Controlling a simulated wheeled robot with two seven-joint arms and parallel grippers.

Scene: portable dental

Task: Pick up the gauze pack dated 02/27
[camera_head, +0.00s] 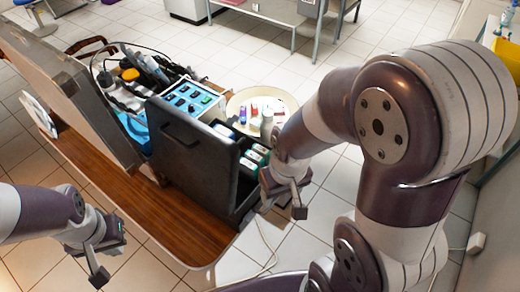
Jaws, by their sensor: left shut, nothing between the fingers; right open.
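Several small white and green packs (252,163) stand in the dark grey open box (190,160) on the wooden table (165,205). They are too small to read any date, so I cannot tell which is the gauze pack dated 02/27. My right gripper (284,200) is open and empty at the right side of the box, beside the packs, and partly covers that end. My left gripper (98,268) is shut and empty, low at the left, in front of the table and away from the box.
A round cream tray (284,103) with small bottles and coloured items is behind the box. A blue-panelled control unit (190,97) and cables stand at the back left. The table's front strip is clear.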

